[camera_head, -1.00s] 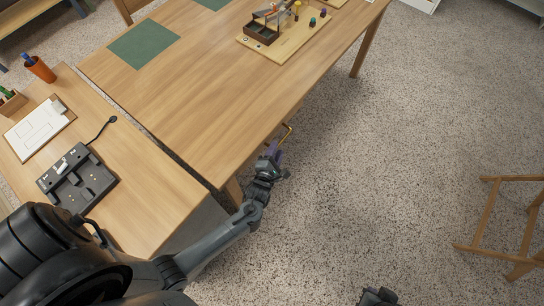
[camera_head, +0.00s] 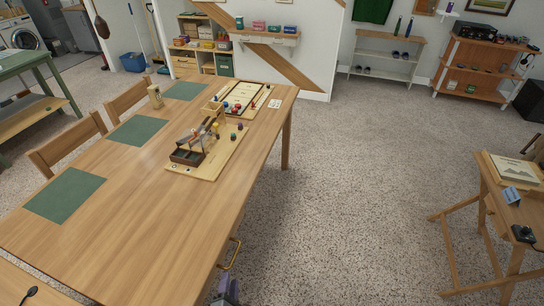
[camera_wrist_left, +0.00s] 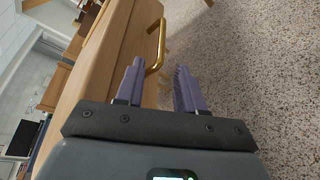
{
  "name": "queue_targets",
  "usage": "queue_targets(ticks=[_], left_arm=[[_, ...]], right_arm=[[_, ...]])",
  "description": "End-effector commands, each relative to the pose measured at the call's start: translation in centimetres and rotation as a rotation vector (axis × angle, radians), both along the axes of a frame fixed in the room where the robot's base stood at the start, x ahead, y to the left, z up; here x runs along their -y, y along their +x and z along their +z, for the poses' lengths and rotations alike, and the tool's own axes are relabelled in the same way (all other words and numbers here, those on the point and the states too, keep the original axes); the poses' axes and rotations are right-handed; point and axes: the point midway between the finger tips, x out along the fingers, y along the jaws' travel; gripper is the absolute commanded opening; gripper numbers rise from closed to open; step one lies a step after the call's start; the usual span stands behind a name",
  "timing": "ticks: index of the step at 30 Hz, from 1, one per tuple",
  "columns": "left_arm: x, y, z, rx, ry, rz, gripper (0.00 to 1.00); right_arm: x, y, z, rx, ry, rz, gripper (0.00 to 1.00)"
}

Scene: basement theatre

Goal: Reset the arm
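My left gripper (camera_head: 228,290) shows only as a purple-grey fingertip part at the bottom edge of the head view, beside the long wooden table (camera_head: 130,215). In the left wrist view, the two purple ribbed fingers of my left gripper (camera_wrist_left: 160,70) stand apart with nothing held between them. A brass handle (camera_head: 231,254) is on the table's near side, just beyond the fingers. It also shows in the left wrist view (camera_wrist_left: 161,45), close to the left fingertip; I cannot tell whether they touch. My right gripper is in neither current view.
A wooden board (camera_head: 208,160) with a dark tray and a game board (camera_head: 241,103) lie on the table. Green mats (camera_head: 64,195) line its far side. A wooden stand (camera_head: 470,235) is at the right. The speckled floor (camera_head: 350,180) between is clear.

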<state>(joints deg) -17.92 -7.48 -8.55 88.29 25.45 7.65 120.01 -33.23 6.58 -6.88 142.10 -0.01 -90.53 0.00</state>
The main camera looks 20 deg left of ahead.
Motion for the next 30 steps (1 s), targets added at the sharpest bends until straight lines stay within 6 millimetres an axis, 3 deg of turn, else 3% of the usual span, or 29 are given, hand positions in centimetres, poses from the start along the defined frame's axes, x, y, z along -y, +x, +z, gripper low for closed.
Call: queue_targets(ticks=[8,14,21,29,30], left_arm=[[-0.2,-0.7,1.0,-0.268,0.272,-0.195,0.38],[0.7,-3.6,3.5,-0.563,0.687,-0.589,0.38],[1.6,-10.2,7.6,-0.774,1.228,-1.190,0.38],[1.2,-17.7,12.2,-0.808,1.677,-1.773,0.38],[1.1,-18.3,13.8,-0.804,1.709,-1.821,0.38]], right_arm=[[0.1,0.0,0.0,0.000,-0.004,0.003,0.00],[0.2,0.0,0.0,-0.001,-0.010,0.006,0.00],[0.2,0.0,0.0,-0.001,-0.009,0.005,0.00],[0.1,0.0,0.0,0.000,-0.005,0.004,0.00],[0.1,0.0,1.2,-0.002,-0.005,0.004,0.00]])
